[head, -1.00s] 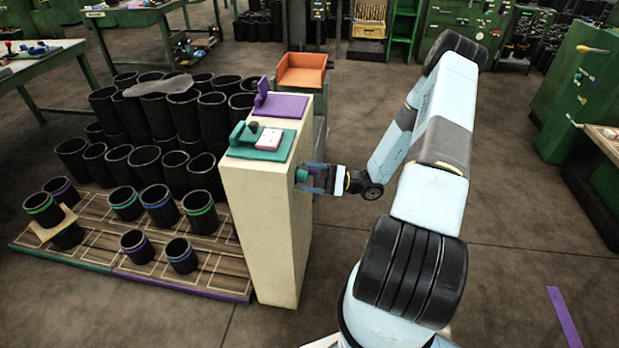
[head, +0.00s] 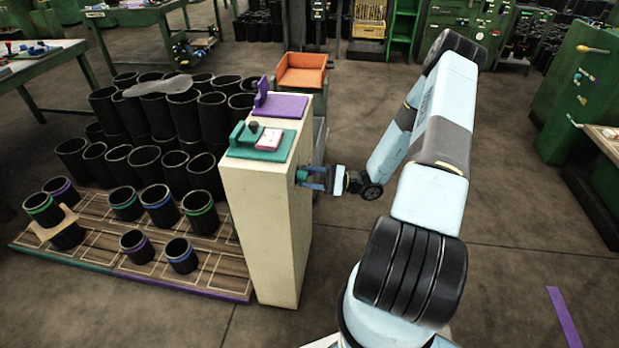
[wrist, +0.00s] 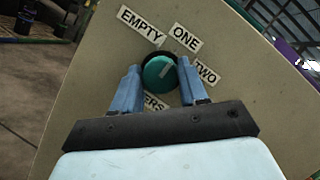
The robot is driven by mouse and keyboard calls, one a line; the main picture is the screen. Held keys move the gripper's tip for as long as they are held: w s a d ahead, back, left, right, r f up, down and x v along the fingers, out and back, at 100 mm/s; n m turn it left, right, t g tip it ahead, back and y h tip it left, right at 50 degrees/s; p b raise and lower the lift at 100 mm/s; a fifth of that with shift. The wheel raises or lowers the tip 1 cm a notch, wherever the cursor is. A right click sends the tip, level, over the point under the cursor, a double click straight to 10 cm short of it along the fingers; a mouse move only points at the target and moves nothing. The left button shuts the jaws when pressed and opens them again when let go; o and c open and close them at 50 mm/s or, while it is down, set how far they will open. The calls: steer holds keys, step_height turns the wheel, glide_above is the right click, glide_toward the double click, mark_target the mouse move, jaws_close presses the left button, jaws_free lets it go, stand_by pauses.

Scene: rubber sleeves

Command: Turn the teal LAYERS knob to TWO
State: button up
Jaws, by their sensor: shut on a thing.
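The teal LAYERS knob (wrist: 158,74) is on the pale face of the cabinet (wrist: 95,80). Its light pointer mark leans up and right, roughly toward the ONE label (wrist: 186,38). The EMPTY label (wrist: 142,26) is up and left of the knob and the TWO label (wrist: 206,72) is to its right. The LAYERS label (wrist: 155,103) below is partly hidden by my gripper. My gripper (wrist: 160,78) is shut on the knob, one blue finger on each side. In the head view my gripper (head: 305,180) meets the cabinet's right side, and its fingers hide most of the knob.
The cabinet top (head: 228,165) bears a teal plate (head: 240,151) and a purple plate (head: 285,106). Black sleeves (head: 150,170) stand in rows to the left. An orange tray (head: 301,68) is behind.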

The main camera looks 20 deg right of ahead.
steer(key=shift+m, duration=0.5)
steer(key=shift+s+f+m+t+h, duration=0.1)
steer(key=shift+m+t+h, duration=0.1)
steer(key=shift+m+t, duration=1.3)
steer(key=shift+r+m+t+h, duration=0.15)
steer(key=shift+m+t, duration=0.35)
steer(key=shift+m, duration=1.85)
steer(key=shift+s+f+m+t+h, duration=0.2)
steer(key=shift+m+t, duration=0.8)
steer(key=shift+m, duration=0.95)
steer(key=shift+w+m, duration=0.15)
steer(key=shift+m, duration=0.15)
steer(key=o, duration=1.1)
steer(key=shift+c, duration=0.2)
steer(key=v, duration=1.3)
steer(key=shift+s+d+f, duration=0.15)
steer(key=shift+s+d, duration=0.05)
steer(key=shift+d, duration=0.05)
